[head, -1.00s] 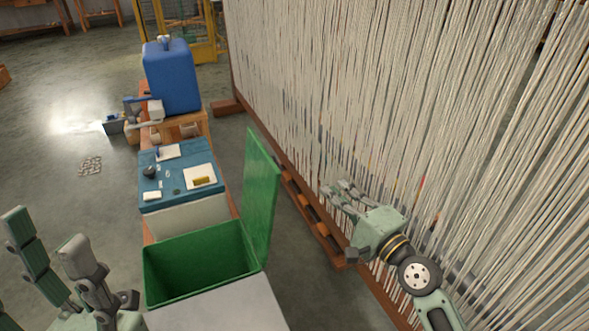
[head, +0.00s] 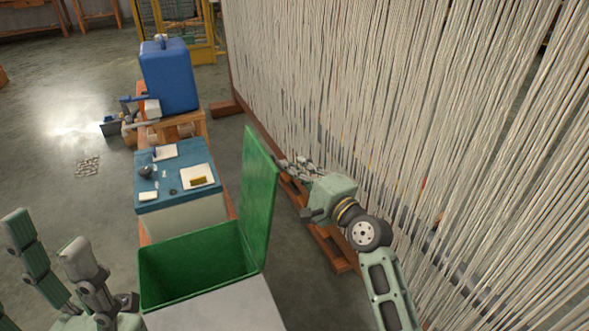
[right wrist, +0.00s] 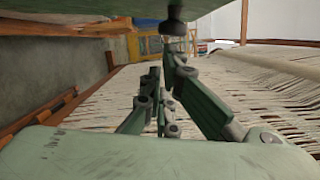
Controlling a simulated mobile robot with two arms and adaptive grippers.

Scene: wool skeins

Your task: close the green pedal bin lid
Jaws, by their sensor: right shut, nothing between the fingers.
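The green pedal bin (head: 200,262) stands in the lower middle of the head view, and its inside shows. Its lid (head: 259,195) stands upright on the right side of the opening. My right gripper (head: 283,164) is shut and empty, with its fingertips close to the right face of the lid near its upper far corner. I cannot tell whether they touch it. Its fingers also show in the right wrist view (right wrist: 160,105). My left gripper (head: 45,230) is open and empty at the lower left, apart from the bin.
Behind the bin stand a blue-topped box (head: 205,205) with small items and a blue canister (head: 170,78). A wooden rail (head: 318,230) lies on the floor between bin and skeins. The left floor is mostly clear.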

